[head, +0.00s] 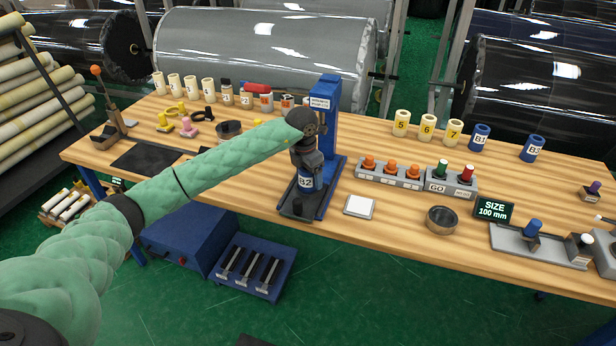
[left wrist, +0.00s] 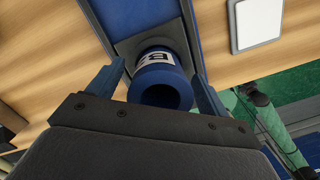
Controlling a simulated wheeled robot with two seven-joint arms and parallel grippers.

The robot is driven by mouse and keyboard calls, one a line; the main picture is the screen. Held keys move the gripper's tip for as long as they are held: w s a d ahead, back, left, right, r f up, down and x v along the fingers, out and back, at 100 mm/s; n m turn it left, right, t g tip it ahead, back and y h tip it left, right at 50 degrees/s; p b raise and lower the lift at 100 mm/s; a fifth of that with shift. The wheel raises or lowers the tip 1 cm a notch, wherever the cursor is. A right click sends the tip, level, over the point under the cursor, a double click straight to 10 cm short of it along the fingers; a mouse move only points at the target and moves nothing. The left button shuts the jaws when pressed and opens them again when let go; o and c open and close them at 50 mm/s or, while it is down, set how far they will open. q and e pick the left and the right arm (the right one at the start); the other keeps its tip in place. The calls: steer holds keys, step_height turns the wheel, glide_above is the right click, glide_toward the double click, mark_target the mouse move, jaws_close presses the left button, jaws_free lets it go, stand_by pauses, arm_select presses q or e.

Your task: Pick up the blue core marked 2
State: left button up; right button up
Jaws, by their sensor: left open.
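The blue core marked B2 (head: 305,183) stands upright on the dark base of the blue press-like stand (head: 328,120). In the left wrist view the same blue core (left wrist: 160,82) shows its open hollow end, with part of its white label visible. My left gripper (head: 305,163) is over the core, pointing down. In the left wrist view its two fingers (left wrist: 157,76) are apart, one on each side of the core, with a visible gap. The gripper hides the core's top in the head view. My right gripper is in neither view.
Two more blue cores, B1 (head: 480,137) and B3 (head: 532,149), stand at the back right beside yellowish cores (head: 427,127). A white square pad (head: 359,206) lies right of the stand. A row of orange knobs (head: 390,172) is close behind it. The wooden table's (head: 400,235) front strip is mostly clear.

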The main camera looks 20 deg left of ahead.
arm_select(q)
steer(key=c, duration=1)
steer(key=shift+c, duration=0.8)
steer(key=shift+r, duration=0.1)
